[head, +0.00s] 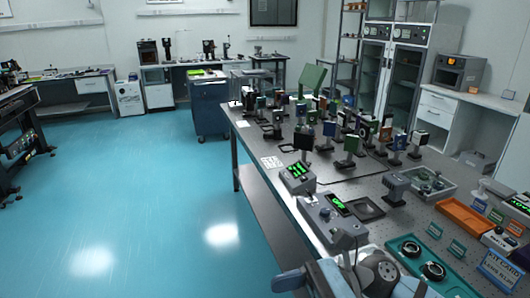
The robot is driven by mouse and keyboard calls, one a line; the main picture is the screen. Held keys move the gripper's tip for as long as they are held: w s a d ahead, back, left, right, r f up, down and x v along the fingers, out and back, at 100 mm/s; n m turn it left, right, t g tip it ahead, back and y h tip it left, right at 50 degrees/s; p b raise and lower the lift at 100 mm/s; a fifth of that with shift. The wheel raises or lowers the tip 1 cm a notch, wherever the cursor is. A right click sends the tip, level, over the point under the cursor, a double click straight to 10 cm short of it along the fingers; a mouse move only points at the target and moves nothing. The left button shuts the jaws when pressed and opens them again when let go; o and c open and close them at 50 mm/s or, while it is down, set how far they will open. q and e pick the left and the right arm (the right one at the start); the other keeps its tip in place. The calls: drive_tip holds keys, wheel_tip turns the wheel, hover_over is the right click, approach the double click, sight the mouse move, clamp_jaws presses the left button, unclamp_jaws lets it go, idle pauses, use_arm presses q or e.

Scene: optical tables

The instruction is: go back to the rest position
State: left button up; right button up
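Grey and blue-grey parts of my own arm show at the bottom edge of the head view, in front of the near end of the optical table (262,187). I cannot make out any gripper fingers there, and neither gripper is clearly visible. No held object shows.
The table carries several mounted optics, a device with a green display (298,177), an orange tray (466,216) and a green tray (405,243) with dark rings. A dark blue cart (209,108) stands beyond. The blue floor (150,200) at left is clear.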

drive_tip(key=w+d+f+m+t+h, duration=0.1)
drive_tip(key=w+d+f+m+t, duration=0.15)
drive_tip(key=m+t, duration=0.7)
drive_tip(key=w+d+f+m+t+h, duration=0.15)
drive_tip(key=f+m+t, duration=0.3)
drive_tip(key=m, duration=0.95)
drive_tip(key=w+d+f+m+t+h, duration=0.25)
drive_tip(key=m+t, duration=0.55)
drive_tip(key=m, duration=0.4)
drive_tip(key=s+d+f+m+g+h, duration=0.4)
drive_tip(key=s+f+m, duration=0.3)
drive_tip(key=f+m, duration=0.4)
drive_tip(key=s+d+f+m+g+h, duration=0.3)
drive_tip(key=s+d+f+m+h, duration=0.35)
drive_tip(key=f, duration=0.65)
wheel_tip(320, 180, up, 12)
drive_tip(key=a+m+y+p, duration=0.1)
drive_tip(key=p, duration=1.1)
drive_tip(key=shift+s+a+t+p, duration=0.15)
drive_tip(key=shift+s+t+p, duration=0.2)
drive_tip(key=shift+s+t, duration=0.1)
